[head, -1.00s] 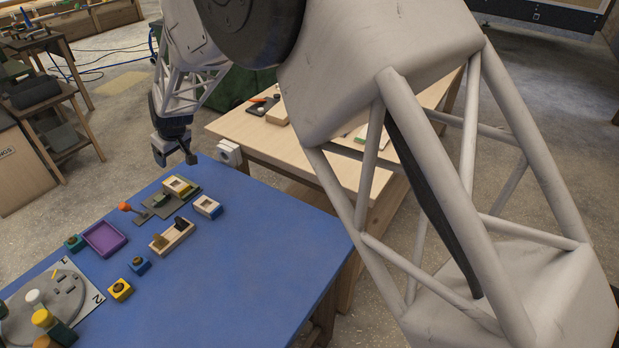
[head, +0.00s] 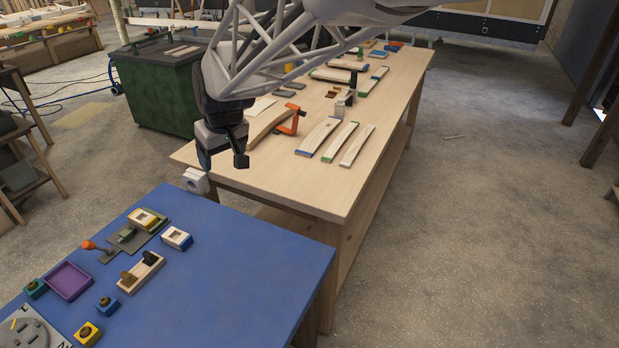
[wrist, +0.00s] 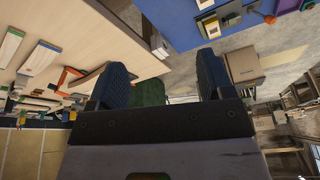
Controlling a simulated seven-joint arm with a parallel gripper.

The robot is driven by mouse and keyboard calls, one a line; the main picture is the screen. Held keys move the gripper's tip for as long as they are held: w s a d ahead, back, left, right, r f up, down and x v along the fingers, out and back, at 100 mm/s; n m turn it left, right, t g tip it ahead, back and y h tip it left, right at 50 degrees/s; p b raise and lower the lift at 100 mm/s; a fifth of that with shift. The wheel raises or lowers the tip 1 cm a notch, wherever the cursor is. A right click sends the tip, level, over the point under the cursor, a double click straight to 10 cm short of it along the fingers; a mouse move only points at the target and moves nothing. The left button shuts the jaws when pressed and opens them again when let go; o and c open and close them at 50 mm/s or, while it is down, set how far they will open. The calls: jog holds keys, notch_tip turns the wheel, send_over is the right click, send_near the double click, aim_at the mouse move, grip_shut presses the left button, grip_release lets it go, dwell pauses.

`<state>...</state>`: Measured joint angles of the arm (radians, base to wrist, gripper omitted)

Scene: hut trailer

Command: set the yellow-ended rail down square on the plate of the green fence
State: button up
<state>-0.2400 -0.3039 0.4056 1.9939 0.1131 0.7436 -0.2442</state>
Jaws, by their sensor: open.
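My gripper (head: 223,158) is open and empty, in the air near the left end of the wooden table, above the gap beside the blue table. Both fingers of my gripper (wrist: 162,65) show apart in the wrist view, nothing between them. Several pale rails lie on the wooden table: a blue-ended rail (head: 318,136), a green-ended rail (head: 340,142) and another rail (head: 357,146) beside them. I cannot make out a yellow-ended rail. I cannot tell which piece is the green fence or its plate; small green-marked parts (head: 373,81) lie farther back.
The blue table (head: 240,265) holds a purple tray (head: 68,280) and several small blocks. A green cabinet (head: 160,90) stands behind. The wooden table's near right end is clear.

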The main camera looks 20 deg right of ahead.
jog(key=s+d+m, duration=0.1)
jog(key=s+d, duration=0.4)
jog(key=s, duration=0.4)
jog(key=s+d+m+h, duration=0.1)
jog(key=s+d, duration=0.4)
jog(key=s, duration=0.5)
jog(key=s+d+m, duration=0.3)
jog(key=s+d, duration=0.3)
jog(key=s, duration=0.3)
jog(key=shift+s+g+h, duration=0.2)
jog(key=shift+g+h, duration=0.1)
jog(key=shift+h, duration=0.1)
